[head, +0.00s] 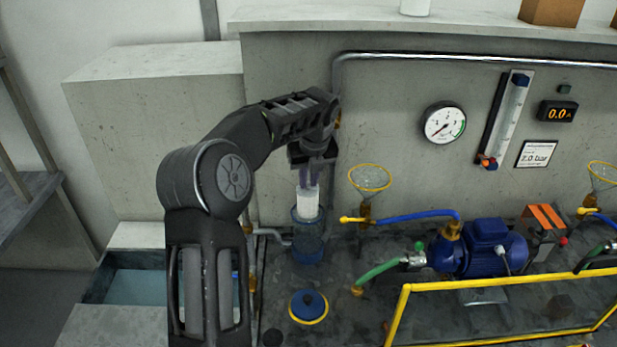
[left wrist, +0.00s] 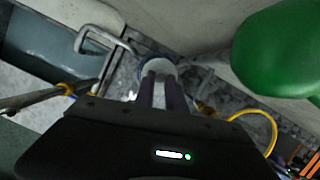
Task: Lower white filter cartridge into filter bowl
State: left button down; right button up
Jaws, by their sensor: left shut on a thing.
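The white filter cartridge (head: 307,202) is upright in the head view, its lower end at or inside the mouth of the clear blue filter bowl (head: 308,246). My left gripper (head: 309,184) is above the bowl, pointing down, shut on the cartridge's upper part. In the left wrist view my left gripper's fingers (left wrist: 162,92) reach toward the pale round top of the cartridge (left wrist: 157,66). How deep the cartridge sits in the bowl is hard to tell. My right gripper is not in view.
A blue lid with a yellow rim (head: 309,306) lies in front of the bowl. To the right are a yellow-rimmed funnel (head: 370,179), a blue hose (head: 418,215), a green hose (head: 379,272), a blue pump (head: 491,248) and a yellow rail (head: 480,284). A concrete wall stands behind.

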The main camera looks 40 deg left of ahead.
aim_at(309, 191)
pick_arm(q)
jog(key=shift+f+b, duration=2.65)
jog(key=shift+f, duration=3)
jog(key=c, duration=1.3)
grip_release()
jog(key=shift+c, duration=1.2)
notch_tip(309, 191, up, 7)
jog(key=p, duration=0.6)
jog(key=shift+f, duration=0.2)
jog(key=shift+r+p, duration=0.8)
jog(key=shift+r, duration=1.9)
